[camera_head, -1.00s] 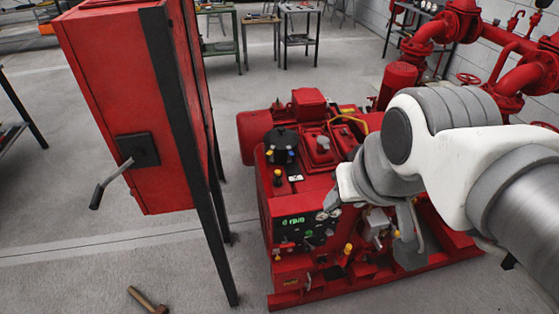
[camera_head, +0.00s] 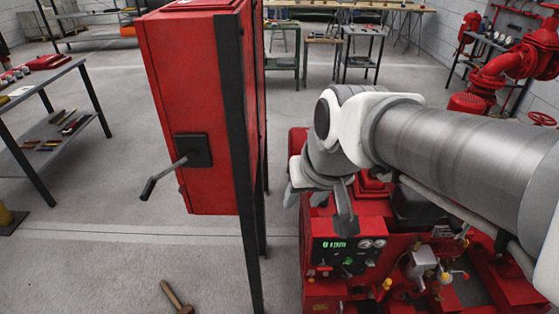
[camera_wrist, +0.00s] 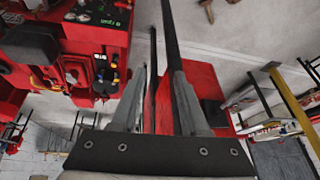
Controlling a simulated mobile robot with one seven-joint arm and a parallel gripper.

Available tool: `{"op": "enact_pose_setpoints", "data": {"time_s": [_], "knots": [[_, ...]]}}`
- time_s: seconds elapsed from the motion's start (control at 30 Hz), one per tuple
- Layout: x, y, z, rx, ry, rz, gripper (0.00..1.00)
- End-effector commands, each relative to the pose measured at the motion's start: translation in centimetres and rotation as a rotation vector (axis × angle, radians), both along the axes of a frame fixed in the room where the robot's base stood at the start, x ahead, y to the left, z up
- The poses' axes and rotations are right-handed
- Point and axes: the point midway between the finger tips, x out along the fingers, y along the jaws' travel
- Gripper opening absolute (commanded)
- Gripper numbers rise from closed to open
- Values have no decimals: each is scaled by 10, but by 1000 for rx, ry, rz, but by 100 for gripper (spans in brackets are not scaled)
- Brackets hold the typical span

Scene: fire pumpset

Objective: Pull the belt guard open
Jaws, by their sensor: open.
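The red pump set (camera_head: 350,235) stands on the floor behind and below my arm, with a panel (camera_head: 345,255) showing a green readout. I cannot single out the belt guard; my arm hides part of the machine. My gripper (camera_head: 318,208) is open and empty, in front of the machine's upper left part in the head view, right of the red cabinet. The pump set (camera_wrist: 75,50) shows at upper left there.
The red cabinet (camera_head: 190,100) on dark posts, with a crank handle (camera_head: 165,175), stands close to my gripper's left. A hammer (camera_head: 175,297) lies on the floor.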

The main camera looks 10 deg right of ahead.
Motion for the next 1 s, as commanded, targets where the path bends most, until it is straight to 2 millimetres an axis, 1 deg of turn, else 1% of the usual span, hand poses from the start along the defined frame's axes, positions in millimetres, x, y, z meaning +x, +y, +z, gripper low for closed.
{"op": "enact_pose_setpoints", "data": {"time_s": [0.03,0.17,0.2,0.27,0.3,0.37,0.4,0.47,0.5,0.57,0.6,0.67,0.7,0.77,0.8,0.87,0.9,0.97,1.0], "knots": [[12,-5,-18,19,22,-39,45],[40,-19,-54,78,58,-167,45],[48,-25,-67,99,71,-213,45],[59,-36,-86,131,86,-286,45],[65,-44,-99,153,98,-338,45],[74,-55,-120,187,113,-415,45],[80,-64,-135,212,123,-469,45],[87,-76,-157,248,138,-551,45],[91,-86,-172,272,148,-604,45],[95,-99,-196,311,162,-688,45],[98,-108,-212,337,170,-748,45],[101,-122,-236,377,182,-834,45],[101,-132,-253,403,190,-893,45],[102,-145,-279,445,201,-983,45],[101,-154,-296,474,206,-1045,45],[99,-166,-322,516,216,-1137,45],[98,-174,-338,542,220,-1198,45],[95,-186,-362,583,225,-1286,45],[92,-192,-379,610,229,-1347,45]]}}
